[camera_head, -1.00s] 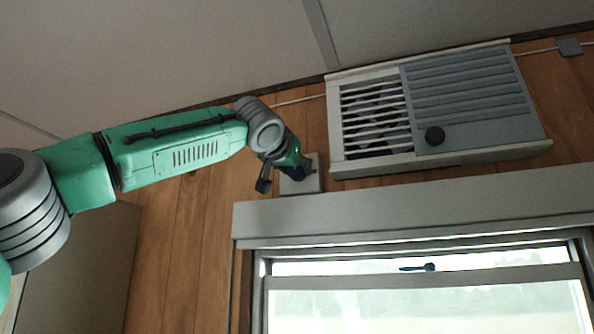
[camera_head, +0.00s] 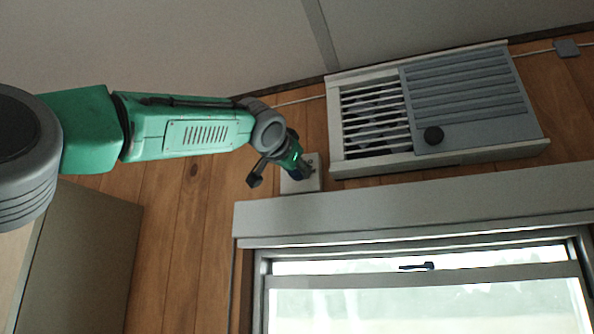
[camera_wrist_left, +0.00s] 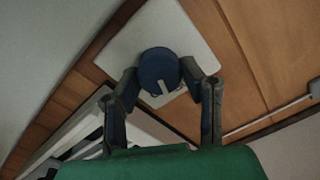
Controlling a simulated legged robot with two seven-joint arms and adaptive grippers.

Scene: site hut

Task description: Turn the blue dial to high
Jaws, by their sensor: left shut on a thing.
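The blue dial (camera_wrist_left: 158,67) sits on a white square wall plate (camera_wrist_left: 197,37), and a pale pointer mark shows on its face. In the left wrist view my left gripper (camera_wrist_left: 163,90) has a finger on each side of the dial, shut on it. In the head view the wall plate (camera_head: 312,183) is left of the air conditioner, and my left gripper (camera_head: 299,171) is at it, hiding most of the dial (camera_head: 297,176). Any setting marks on the plate are too small to read. My right gripper is not in view.
A window (camera_head: 420,295) with a wide top frame (camera_head: 400,207) is below. A cabinet (camera_head: 85,250) stands at lower left. The ceiling is close above.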

